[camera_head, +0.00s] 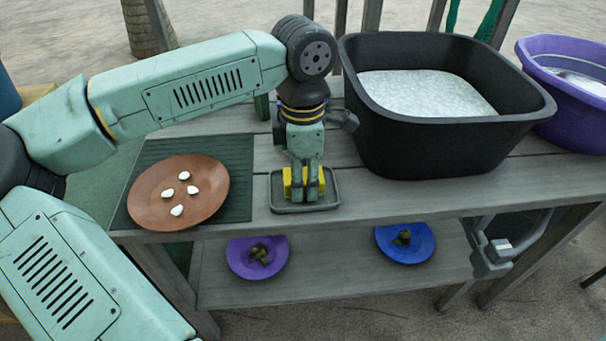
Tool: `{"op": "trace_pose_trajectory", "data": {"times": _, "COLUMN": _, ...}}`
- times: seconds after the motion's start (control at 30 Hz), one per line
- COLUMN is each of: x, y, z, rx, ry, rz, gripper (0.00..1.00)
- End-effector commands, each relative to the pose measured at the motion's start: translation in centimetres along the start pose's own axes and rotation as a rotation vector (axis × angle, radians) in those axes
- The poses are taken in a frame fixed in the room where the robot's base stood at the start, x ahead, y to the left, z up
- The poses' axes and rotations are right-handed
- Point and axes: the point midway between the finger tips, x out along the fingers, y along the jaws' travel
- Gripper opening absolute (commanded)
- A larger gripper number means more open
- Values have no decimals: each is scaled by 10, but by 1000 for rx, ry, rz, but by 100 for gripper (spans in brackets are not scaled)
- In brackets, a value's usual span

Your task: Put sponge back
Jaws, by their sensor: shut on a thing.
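My gripper (304,192) points straight down over a small grey tray (305,208) near the front edge of the wooden table. It is shut on the yellow sponge (288,182), which shows on both sides of the fingers. The sponge is within the tray's outline, at or just above its floor; I cannot tell whether it touches. My fingers hide the middle of the sponge.
A brown plate (150,205) with several white pieces lies on a dark green mat (240,160) at left. A black tub (440,140) stands close at right, a purple basin (565,100) beyond. Purple (240,258) and blue (420,245) plates lie on the lower shelf.

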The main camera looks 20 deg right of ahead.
Motion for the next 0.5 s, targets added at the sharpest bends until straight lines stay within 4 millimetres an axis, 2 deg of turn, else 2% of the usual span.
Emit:
{"op": "trace_pose_trajectory", "data": {"times": 0.13, "x": 5, "y": 0, "z": 0, "rx": 0, "ry": 0, "rz": 0, "gripper": 17}}
{"op": "trace_pose_trajectory", "data": {"times": 0.17, "x": 4, "y": 0, "z": 0, "rx": 0, "ry": 0, "rz": 0, "gripper": 40}}
{"op": "trace_pose_trajectory", "data": {"times": 0.2, "x": 3, "y": 0, "z": 0, "rx": 0, "ry": 0, "rz": 0, "gripper": 43}}
{"op": "trace_pose_trajectory", "data": {"times": 0.3, "x": 3, "y": 0, "z": 0, "rx": 0, "ry": 0, "rz": 0, "gripper": 48}}
{"op": "trace_pose_trajectory", "data": {"times": 0.5, "x": 3, "y": 0, "z": 0, "rx": 0, "ry": 0, "rz": 0, "gripper": 48}}
